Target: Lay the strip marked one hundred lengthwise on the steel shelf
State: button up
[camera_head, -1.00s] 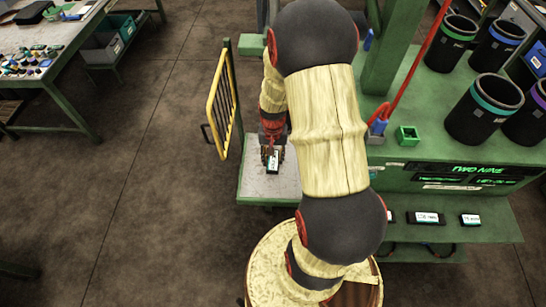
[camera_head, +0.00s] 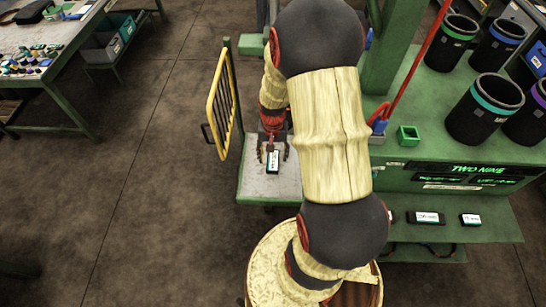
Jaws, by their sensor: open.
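A small dark strip with a white label (camera_head: 273,162) lies lengthwise, its long side running away from me, on a grey steel surface (camera_head: 257,187) beside the yellow gate. The writing on its label is too small to read. My gripper (camera_head: 273,153) is open over the strip, with one finger on each side of it and a gap showing. My arm hides the right part of the steel surface.
Two dark labelled strips, one longer (camera_head: 427,217) and one shorter (camera_head: 470,219), lie on the green ledge (camera_head: 495,235) at right. A yellow gate (camera_head: 221,105) stands left of the steel surface. Several black bins (camera_head: 484,108) stand on the green bench.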

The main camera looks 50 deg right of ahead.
notch_tip(320, 180, up, 10)
dwell(0.4)
jog(key=shift+r, duration=0.1)
